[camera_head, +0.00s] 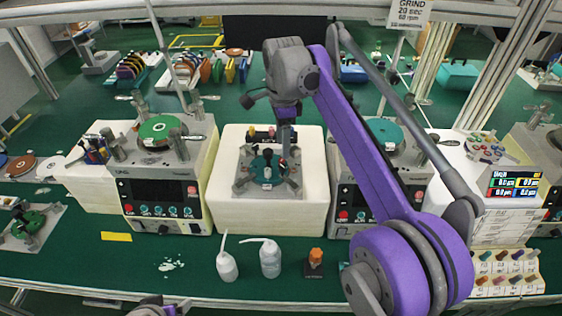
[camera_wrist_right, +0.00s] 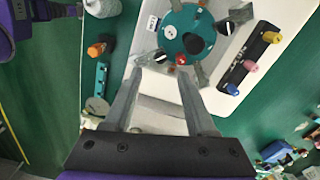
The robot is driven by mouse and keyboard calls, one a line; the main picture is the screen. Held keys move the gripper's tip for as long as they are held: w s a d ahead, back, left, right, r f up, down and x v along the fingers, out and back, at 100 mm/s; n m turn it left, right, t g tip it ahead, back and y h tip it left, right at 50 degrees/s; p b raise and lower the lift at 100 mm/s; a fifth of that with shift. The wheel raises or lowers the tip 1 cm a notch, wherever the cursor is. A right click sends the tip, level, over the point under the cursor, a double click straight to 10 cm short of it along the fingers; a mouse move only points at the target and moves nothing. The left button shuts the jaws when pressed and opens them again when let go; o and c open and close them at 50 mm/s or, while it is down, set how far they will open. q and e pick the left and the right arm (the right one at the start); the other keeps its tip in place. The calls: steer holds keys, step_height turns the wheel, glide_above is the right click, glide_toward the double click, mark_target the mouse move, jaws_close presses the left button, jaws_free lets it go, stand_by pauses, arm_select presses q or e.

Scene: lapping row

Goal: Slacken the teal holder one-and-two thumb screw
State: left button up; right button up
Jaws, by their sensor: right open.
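The teal holder (camera_head: 259,167) sits in a grey fixture on a cream block in the middle of the head view. In the right wrist view the round teal holder (camera_wrist_right: 183,20) is at the top, with a dark centre and several knobs and posts around its rim. A small red knob (camera_wrist_right: 181,59) and a black-and-white knob (camera_wrist_right: 158,55) show at its near edge. I cannot tell which is the one-and-two thumb screw. My right gripper (camera_wrist_right: 160,74) is open and empty, its fingertips just short of that edge. My left gripper (camera_head: 160,308) barely shows at the bottom; its jaws are unclear.
A dark rack (camera_wrist_right: 249,61) with yellow, pink and blue knobs stands beside the holder. Machines flank the block, the left one with a green disc (camera_head: 160,128). White bottles (camera_head: 270,260) and an orange-topped bottle (camera_head: 315,261) stand in front on the green bench.

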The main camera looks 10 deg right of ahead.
mark_target(282, 166)
step_height(282, 166, down, 7)
steer(key=shift+f+b, duration=0.1)
steer(key=shift+b, duration=0.2)
jaws_close()
stand_by(0.3)
